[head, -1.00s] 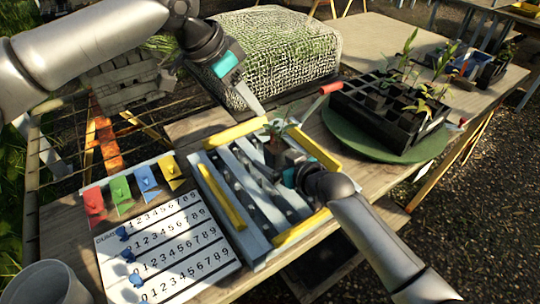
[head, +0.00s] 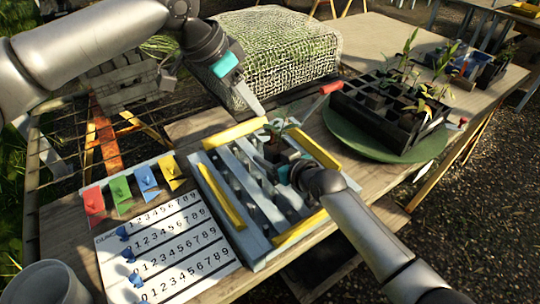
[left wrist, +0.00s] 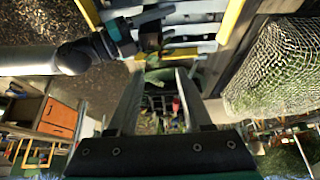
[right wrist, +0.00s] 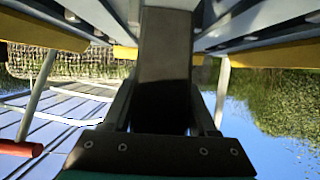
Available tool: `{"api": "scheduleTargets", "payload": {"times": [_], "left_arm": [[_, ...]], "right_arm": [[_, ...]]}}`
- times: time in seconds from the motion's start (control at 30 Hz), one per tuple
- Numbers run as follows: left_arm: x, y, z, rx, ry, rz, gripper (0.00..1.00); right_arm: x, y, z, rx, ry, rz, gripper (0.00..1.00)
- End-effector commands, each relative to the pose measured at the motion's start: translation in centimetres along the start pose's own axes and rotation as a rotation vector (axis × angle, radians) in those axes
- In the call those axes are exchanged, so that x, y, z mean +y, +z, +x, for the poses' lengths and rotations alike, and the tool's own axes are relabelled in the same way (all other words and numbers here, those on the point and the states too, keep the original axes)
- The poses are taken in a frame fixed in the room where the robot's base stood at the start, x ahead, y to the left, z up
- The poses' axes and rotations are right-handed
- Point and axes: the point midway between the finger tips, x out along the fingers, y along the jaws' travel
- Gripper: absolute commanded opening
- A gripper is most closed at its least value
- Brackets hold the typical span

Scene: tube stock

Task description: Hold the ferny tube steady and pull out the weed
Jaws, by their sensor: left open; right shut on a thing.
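A dark square tube (head: 272,153) with a small green plant (head: 277,130) on top stands about upright over the blue-grey slatted rack with yellow edges (head: 234,200). I cannot tell weed from ferny leaves at this size. My right gripper (head: 284,173) is shut on the tube from the near right side. In the right wrist view the tube (right wrist: 165,45) fills the space between its fingers. My left gripper (head: 258,108) is open and empty, above and a little left of the plant, apart from it. In the left wrist view its fingers (left wrist: 158,85) are spread.
A black celled tray (head: 385,112) with several seedlings stands on a round green base (head: 345,140) at right. A mesh-covered mound (head: 285,45) stands behind. A number board (head: 165,245) with coloured flags and a grey pot (head: 45,285) are at left.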

Motion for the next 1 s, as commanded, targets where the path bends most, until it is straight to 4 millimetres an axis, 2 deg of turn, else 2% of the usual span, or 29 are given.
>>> {"api": "scheduleTargets", "payload": {"times": [0.07,0.47,0.53,0.63,0.77,1.0], "left_arm": [[0.0,0.0,0.0,0.0,0.0,0.0,0.5],[0.0,0.0,0.0,0.0,0.0,0.0,0.5],[0.0,0.0,0.0,0.0,0.0,0.0,0.5],[-0.1,-0.1,0.0,-0.002,-0.002,0.001,0.4],[-0.6,-1.0,0.0,-0.018,-0.019,0.011,0.4],[-2.1,-3.9,-0.1,-0.119,-0.064,0.03,0.4]], "right_arm": [[0.0,0.0,0.0,0.0,0.0,0.0,0.45],[0.0,0.0,0.0,-0.001,0.0,0.0,0.0],[0.0,0.0,0.0,-0.001,0.0,0.0,0.0],[0.0,0.0,0.0,-0.001,0.0,0.0,0.0],[0.0,0.0,0.0,-0.001,0.0,0.0,0.0],[0.0,0.0,0.0,-0.001,0.0,0.0,0.0]]}}
